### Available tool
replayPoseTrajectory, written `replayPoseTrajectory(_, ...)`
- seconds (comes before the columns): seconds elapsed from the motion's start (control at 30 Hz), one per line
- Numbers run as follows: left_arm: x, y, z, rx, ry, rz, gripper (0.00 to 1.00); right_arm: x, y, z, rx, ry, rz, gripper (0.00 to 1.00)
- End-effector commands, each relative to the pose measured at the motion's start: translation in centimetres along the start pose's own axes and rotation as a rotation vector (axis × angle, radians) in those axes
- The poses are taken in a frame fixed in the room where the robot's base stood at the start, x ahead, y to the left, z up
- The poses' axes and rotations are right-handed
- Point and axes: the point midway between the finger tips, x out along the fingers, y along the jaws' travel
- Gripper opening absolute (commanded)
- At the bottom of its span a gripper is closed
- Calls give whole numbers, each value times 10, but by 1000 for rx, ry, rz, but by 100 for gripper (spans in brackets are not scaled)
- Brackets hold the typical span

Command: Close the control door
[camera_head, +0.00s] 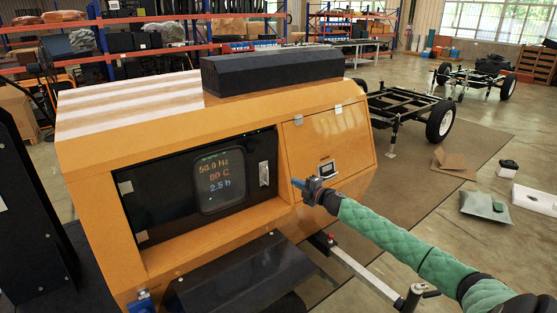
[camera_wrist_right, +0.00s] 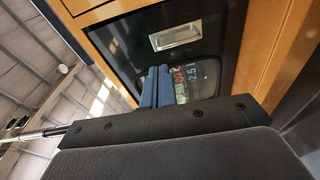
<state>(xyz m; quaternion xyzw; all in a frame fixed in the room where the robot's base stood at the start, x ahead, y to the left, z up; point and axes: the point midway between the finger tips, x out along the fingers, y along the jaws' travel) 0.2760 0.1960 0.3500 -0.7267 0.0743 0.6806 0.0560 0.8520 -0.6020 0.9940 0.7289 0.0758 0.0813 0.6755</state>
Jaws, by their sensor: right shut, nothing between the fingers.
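The control door (camera_head: 248,182) is a black panel with hinges at its left edge and a silver latch (camera_head: 264,174) near its right edge. A lit display shows through its window. The door appears to lie within the orange housing's opening; whether it is latched I cannot tell. My right gripper (camera_head: 299,184) is shut and empty, just right of the door's latch edge in the head view. In the right wrist view, its blue fingers (camera_wrist_right: 157,86) appear before the dark door, near the latch (camera_wrist_right: 175,35); contact cannot be told. My left gripper is not seen.
The orange housing (camera_head: 215,122) surrounds the door. A shut orange side panel (camera_head: 328,145) with a small handle is to the right. A dark fender (camera_head: 240,278) juts out below.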

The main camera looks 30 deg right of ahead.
Motion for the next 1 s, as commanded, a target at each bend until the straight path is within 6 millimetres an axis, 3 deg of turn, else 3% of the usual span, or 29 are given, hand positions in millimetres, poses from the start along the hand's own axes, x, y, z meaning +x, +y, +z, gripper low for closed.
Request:
replayPoseTrajectory(0.13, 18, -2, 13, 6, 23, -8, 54, 3, 14, -1, -35, -78, 8, 0)
replayPoseTrajectory(0.3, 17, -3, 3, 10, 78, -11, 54, 1, 12, 15, -61, -162, -5, 0)
replayPoseTrajectory(0.53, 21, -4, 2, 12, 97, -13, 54, 7, 13, 21, -76, -189, -9, 0)
replayPoseTrajectory(1.0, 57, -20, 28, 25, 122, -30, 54, 60, 14, 30, -74, -187, -8, 0)
